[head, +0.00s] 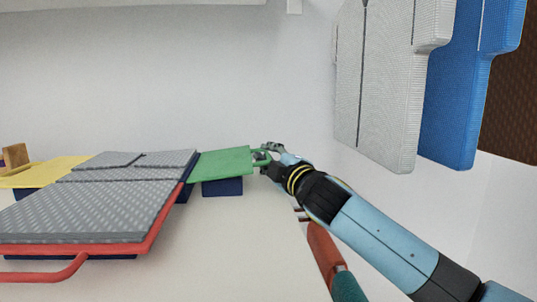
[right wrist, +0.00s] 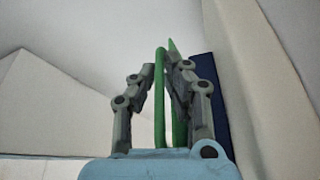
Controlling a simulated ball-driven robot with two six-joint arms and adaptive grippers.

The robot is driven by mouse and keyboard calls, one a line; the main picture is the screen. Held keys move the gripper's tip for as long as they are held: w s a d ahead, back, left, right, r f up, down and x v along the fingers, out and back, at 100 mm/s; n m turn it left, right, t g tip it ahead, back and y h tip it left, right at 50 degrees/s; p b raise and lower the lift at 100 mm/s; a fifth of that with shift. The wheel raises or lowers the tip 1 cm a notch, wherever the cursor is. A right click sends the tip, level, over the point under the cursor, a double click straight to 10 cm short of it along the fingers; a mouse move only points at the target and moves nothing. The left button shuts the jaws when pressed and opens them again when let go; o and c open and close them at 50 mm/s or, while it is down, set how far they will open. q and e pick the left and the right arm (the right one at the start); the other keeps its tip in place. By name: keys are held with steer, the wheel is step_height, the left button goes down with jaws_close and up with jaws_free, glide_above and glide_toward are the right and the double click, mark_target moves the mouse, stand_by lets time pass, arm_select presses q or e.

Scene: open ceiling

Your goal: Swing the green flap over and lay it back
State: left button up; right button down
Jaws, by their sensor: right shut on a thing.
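The green flap (head: 222,163) lies roughly level in the head view, to the right of a grey textured panel, above a dark blue block (head: 222,187). My right gripper (head: 262,157) is at the flap's right end, shut on its green handle. In the right wrist view the green handle bar (right wrist: 160,95) stands between the two fingers of the gripper (right wrist: 167,85), with the flap's thin edge (right wrist: 174,50) just behind. The dark blue block (right wrist: 210,90) shows to the right of the fingers. My left gripper is not in view.
A grey panel (head: 100,205) with a red frame and handle (head: 70,270) fills the left front. A yellow flap (head: 50,170) and a wooden block (head: 15,157) are at far left. A red and teal handled tool (head: 335,262) lies below my right arm.

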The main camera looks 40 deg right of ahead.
steer(key=shift+f, duration=0.15)
steer(key=c, duration=1.7)
jaws_free()
steer(key=shift+a, duration=0.1)
steer(key=s, duration=0.4)
steer(key=s+a+f, duration=0.1)
steer(key=s, duration=0.6)
steer(key=shift+s+a+f, duration=0.2)
steer(key=shift+s+f, duration=0.05)
steer(key=shift+s, duration=0.1)
